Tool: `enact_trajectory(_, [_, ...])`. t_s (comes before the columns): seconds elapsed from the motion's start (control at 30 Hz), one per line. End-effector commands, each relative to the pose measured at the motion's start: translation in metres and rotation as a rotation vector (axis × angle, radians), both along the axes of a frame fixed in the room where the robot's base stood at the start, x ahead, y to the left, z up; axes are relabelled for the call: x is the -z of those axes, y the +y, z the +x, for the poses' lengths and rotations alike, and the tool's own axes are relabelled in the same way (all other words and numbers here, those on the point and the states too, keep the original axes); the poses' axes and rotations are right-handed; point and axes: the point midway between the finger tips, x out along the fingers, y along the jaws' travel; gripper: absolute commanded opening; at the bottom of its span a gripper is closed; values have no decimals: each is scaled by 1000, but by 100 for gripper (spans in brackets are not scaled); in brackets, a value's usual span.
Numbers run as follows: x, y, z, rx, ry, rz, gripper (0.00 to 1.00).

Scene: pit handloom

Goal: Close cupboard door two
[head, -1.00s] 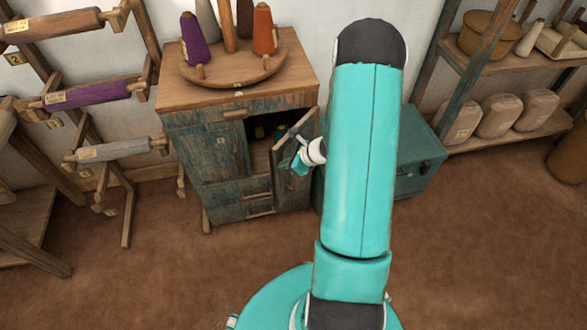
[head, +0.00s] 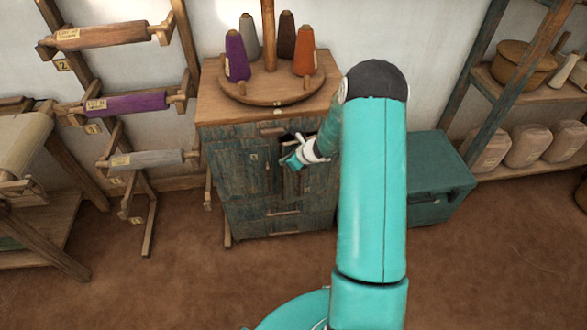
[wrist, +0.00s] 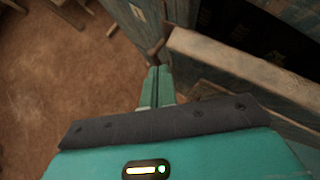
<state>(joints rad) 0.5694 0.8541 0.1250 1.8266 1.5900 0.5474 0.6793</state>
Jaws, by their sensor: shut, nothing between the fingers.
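The weathered blue-green wooden cupboard (head: 240,165) stands against the wall in the head view. Its right door is partly open. A dark gap shows at the door's top, and the arm hides part of it. In the wrist view the pale wooden edge of the door (wrist: 235,62) runs beside my gripper, with the dark inside of the cupboard (wrist: 255,25) beyond it. My gripper (head: 287,163) is at the front of the door; its fingers (wrist: 154,88) are together and empty in the wrist view. I cannot tell whether they touch the door.
Yarn cones stand on a round wooden stand (head: 268,92) on the cupboard top. A teal chest (head: 435,190) stands right of the cupboard. Spool racks (head: 145,210) are at the left, and shelves (head: 520,155) at the right. The brown floor in front is clear.

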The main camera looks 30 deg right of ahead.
Motion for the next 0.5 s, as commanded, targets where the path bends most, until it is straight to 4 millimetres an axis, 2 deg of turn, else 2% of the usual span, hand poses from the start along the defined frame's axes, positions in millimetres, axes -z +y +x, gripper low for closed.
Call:
enact_trajectory(0.2, [0,-1,17,66,1,-1,0])
enact_trajectory(0.5, [0,-1,21,83,0,-1,0])
